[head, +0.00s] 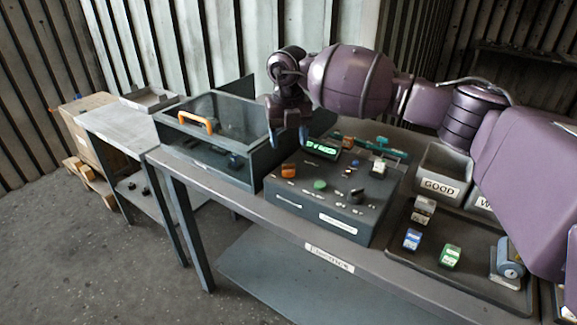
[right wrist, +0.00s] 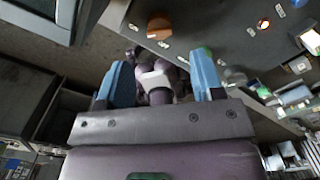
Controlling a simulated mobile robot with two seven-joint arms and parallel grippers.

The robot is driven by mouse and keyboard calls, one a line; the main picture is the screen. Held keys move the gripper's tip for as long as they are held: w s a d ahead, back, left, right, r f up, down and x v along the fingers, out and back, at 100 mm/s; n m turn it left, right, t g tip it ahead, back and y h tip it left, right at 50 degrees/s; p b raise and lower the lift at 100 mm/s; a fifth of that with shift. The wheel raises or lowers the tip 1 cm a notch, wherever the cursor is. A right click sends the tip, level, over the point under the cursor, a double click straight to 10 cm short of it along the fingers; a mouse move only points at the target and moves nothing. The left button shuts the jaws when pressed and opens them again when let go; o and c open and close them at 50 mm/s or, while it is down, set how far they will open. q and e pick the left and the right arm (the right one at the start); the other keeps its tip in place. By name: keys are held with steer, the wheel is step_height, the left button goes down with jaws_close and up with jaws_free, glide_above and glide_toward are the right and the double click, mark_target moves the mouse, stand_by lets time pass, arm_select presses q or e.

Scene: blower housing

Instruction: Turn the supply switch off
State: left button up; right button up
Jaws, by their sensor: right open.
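A dark control box (head: 330,215) stands on the table. Its top bears an orange piece (head: 288,171), a green round button (head: 320,184), a dark knob (head: 356,195), a pale-and-dark switch (head: 379,167) and a lit green display (head: 321,148). The labels are too small to read, so I cannot tell which control is the supply switch. My right gripper (head: 288,138) is open and empty, above the back left of the box. In the right wrist view its blue fingers (right wrist: 163,80) stand wide apart, with the box top (right wrist: 225,30) beyond them. My left gripper is out of view.
A clear-lidded case (head: 225,125) with an orange handle stands left of the box. To the right are a grey bin marked GOOD (head: 440,187) and a dark tray (head: 470,265) with several small blocks. A lower side table (head: 125,125) stands at the left.

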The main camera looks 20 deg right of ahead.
mark_target(288, 166)
step_height(288, 166, down, 7)
steer(key=shift+b, duration=0.3)
steer(key=shift+f, duration=0.55)
